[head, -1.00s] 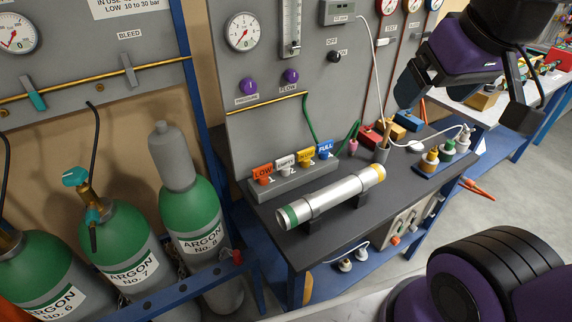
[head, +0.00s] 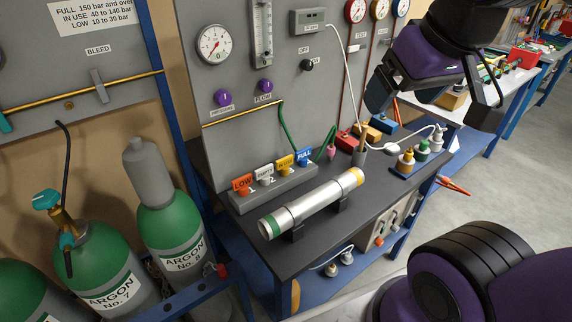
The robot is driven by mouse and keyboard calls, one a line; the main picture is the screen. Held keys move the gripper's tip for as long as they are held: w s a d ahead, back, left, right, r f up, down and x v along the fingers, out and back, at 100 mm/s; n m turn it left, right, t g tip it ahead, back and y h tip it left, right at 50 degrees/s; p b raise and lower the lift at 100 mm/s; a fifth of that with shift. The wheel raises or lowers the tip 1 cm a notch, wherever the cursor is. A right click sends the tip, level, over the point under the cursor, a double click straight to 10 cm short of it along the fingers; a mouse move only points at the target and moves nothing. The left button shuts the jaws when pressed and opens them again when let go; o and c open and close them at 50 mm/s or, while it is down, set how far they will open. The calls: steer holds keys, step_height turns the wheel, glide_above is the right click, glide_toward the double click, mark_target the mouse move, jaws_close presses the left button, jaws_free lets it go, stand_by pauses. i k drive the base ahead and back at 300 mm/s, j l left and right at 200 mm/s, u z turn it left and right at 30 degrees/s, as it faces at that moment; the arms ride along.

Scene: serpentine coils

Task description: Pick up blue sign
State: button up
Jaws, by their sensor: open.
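The blue sign (head: 304,156) reads FULL and stands at the right end of a grey rack (head: 272,190) on the dark bench. To its left in the same rack stand a yellow sign (head: 285,162), a white sign (head: 264,171) and an orange sign (head: 242,183) reading LOW. My gripper (head: 436,104) is up at the right, well apart from the blue sign and above the bench's right side. Its two fingers are spread, with nothing between them.
A silver tube (head: 313,203) lies on black supports in front of the rack. A grey panel (head: 225,95) with gauges rises behind. Green argon cylinders (head: 172,235) stand at left.

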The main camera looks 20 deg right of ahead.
mark_target(301, 156)
steer(key=u, duration=1.4)
steer(key=z, duration=1.65)
steer(key=i+l+u, duration=0.25)
steer(key=l+u, duration=0.25)
steer(key=i+l+u, duration=0.1)
steer(key=l+u, duration=0.15)
steer(key=l, duration=0.05)
